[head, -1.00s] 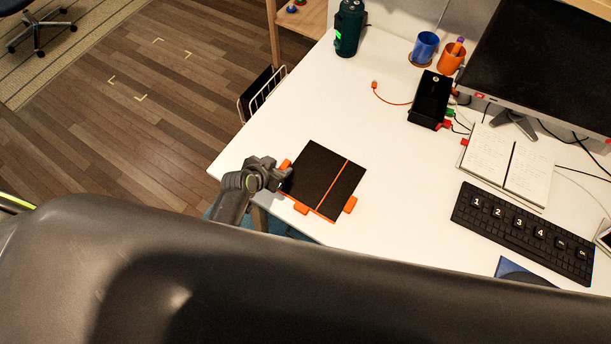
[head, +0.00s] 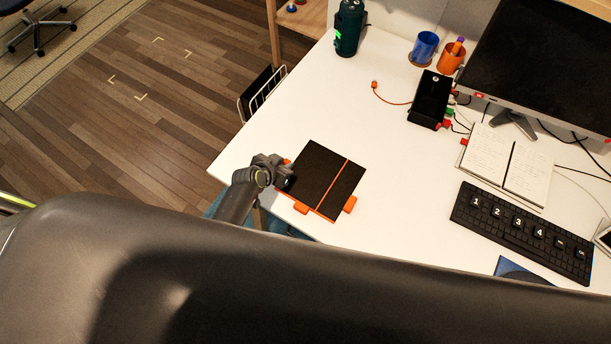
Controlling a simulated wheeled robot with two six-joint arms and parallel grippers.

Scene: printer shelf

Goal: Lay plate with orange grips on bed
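The dark plate with orange grips (head: 318,176) lies at the left front part of the white desk. An orange line crosses it, and orange grips show at its left side and along its front edge. My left gripper (head: 284,174) is at the plate's left grip and covers most of it. Its fingers are small here, and I cannot tell whether they are closed on the grip. The printer bed is not visible in this view. My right gripper is not in view. A large dark part of my own arm hides the lower part of the picture.
The white desk (head: 270,125) is clear behind the plate. A black keyboard (head: 522,233), an open notebook (head: 507,166), a black dock (head: 430,99), a monitor (head: 545,55), cups and a green bottle (head: 348,27) stand right and back. A wire basket (head: 263,92) hangs at the left edge.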

